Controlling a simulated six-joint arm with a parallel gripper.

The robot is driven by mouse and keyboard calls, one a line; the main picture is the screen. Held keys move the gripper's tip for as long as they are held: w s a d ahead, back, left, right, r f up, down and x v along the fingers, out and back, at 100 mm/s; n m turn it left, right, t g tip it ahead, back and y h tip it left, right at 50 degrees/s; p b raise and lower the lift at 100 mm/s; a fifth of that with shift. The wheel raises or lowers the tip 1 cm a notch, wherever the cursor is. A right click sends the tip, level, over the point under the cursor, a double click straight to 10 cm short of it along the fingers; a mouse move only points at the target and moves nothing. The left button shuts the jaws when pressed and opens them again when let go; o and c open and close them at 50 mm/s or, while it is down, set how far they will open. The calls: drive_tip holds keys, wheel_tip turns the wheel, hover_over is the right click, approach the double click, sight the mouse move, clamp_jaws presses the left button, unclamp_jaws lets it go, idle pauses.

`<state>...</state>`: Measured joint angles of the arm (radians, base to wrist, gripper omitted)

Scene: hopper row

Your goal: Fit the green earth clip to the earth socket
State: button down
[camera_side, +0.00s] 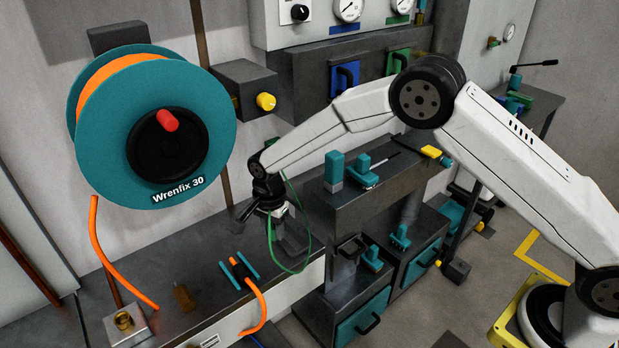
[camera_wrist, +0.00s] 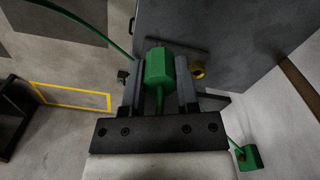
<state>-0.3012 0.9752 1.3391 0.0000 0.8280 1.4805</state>
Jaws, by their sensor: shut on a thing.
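My gripper (camera_wrist: 160,85) is shut on the green earth clip (camera_wrist: 158,66), which sits between its two fingers in the wrist view. A green cable runs from the clip. In the side view my gripper (camera_side: 266,206) is over the bench, left of the raised grey shelf, with the green cable (camera_side: 308,238) hanging in a loop; the clip is too small to make out there. A brass ring (camera_wrist: 198,68) shows just right of the fingers in the wrist view, apart from the clip. I cannot tell whether it is the earth socket.
The bench (camera_side: 160,262) holds a grey block with a brass fitting (camera_side: 123,320), a small brass piece (camera_side: 183,297) and an orange cable (camera_side: 257,305). A teal reel (camera_side: 110,110) hangs at left. Teal-handled parts (camera_side: 362,170) stand on the shelf. A green block (camera_wrist: 249,158) shows lower right.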

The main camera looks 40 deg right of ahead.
drive_tip(key=shift+w+a+f, duration=0.2)
drive_tip(key=shift+w+f, duration=0.5)
drive_tip(key=shift+f, duration=0.15)
drive_tip(key=shift+w+a+f, duration=0.15)
drive_tip(key=shift+w+f, duration=0.55)
drive_tip(key=shift+f, duration=0.1)
drive_tip(key=shift+f, duration=0.1)
drive_tip(key=shift+w+a+f, duration=0.1)
drive_tip(key=shift+w+f, duration=0.25)
drive_tip(key=shift+f, duration=1.35)
drive_tip(key=shift+f, duration=0.2)
drive_tip(key=shift+c, duration=1.8)
unclamp_jaws()
drive_tip(key=shift+r, duration=0.15)
